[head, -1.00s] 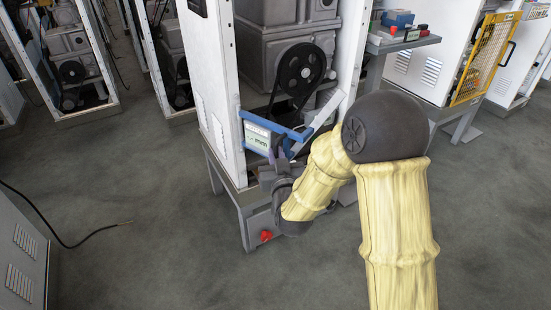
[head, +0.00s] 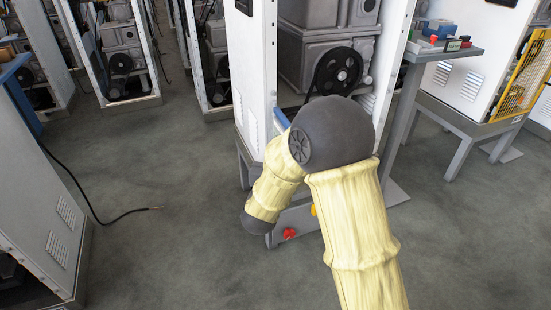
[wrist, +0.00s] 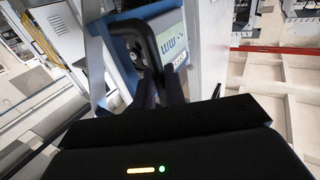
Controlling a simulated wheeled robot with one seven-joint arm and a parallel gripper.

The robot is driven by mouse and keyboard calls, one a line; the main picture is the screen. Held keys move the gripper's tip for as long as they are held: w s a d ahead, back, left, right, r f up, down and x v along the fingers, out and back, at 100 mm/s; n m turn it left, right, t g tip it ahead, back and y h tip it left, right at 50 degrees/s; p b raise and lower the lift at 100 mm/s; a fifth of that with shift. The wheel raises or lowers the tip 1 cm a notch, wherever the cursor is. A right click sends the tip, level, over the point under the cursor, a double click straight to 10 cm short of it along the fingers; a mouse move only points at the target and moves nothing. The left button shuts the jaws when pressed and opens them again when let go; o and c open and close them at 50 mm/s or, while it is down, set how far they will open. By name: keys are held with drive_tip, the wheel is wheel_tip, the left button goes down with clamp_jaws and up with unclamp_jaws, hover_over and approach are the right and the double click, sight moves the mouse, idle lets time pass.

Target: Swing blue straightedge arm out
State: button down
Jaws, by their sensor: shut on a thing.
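The blue straightedge arm (head: 281,118) shows in the head view only as a short blue piece beside the open cabinet's front post; my own arm hides the rest. In the wrist view its blue bar (wrist: 97,72) runs along the left of a pale display panel (wrist: 171,42). A black looped handle (wrist: 148,45) stands in front of the panel. My gripper (wrist: 160,86) is shut on the handle's lower end. My gripper is hidden behind my arm in the head view.
The dispenser cabinet (head: 258,75) stands open, with a black pulley (head: 338,67) inside. A red knob (head: 289,233) is low on its stand. A side shelf (head: 444,49) holds small boxes.

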drive_tip(key=shift+w+r, duration=0.1)
drive_tip(key=shift+r, duration=0.15)
drive_tip(key=c, duration=1.8)
unclamp_jaws()
drive_tip(key=shift+o, duration=1)
drive_tip(key=shift+f, duration=0.1)
drive_tip(key=s+a+p, duration=0.2)
drive_tip(key=s+a, duration=0.1)
drive_tip(key=s, duration=1.4)
drive_tip(key=shift+f, duration=0.1)
